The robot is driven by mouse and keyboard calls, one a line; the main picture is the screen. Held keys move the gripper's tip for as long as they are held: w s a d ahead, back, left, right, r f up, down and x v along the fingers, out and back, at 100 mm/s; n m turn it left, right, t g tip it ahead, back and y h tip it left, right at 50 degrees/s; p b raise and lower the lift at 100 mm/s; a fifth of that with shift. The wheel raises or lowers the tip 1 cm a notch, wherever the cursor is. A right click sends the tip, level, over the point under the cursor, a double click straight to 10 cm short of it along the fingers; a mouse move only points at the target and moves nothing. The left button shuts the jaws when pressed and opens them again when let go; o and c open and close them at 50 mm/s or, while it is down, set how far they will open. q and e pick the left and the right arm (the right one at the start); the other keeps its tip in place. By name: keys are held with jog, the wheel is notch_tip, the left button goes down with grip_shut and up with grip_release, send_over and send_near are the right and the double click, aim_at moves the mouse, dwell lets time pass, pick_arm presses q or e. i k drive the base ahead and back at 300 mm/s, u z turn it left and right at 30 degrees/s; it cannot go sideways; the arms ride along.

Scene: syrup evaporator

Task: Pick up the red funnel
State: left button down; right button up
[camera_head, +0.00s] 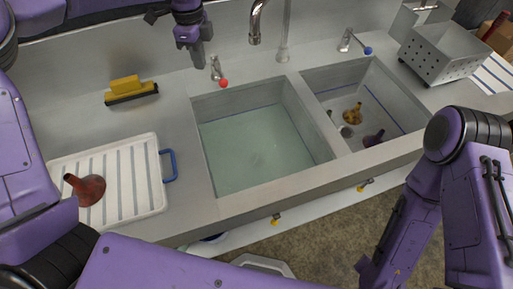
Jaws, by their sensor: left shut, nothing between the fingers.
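The red funnel (88,190) rests on the white ribbed drain tray (150,196) at the left of the counter. Its wide mouth faces down and its spout tilts up and to the left. My left gripper (198,60) is shut and empty, at the back of the counter near the red-knobbed tap, well apart from the funnel. My right arm shows at the right, but its gripper is not in the picture.
A water-filled basin (213,160) lies right of the tray. A yellow brush (128,88) lies behind the tray. A perforated metal box (443,55) stands back right.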

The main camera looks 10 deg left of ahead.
aim_at(89, 189)
jog(key=k, duration=1.5)
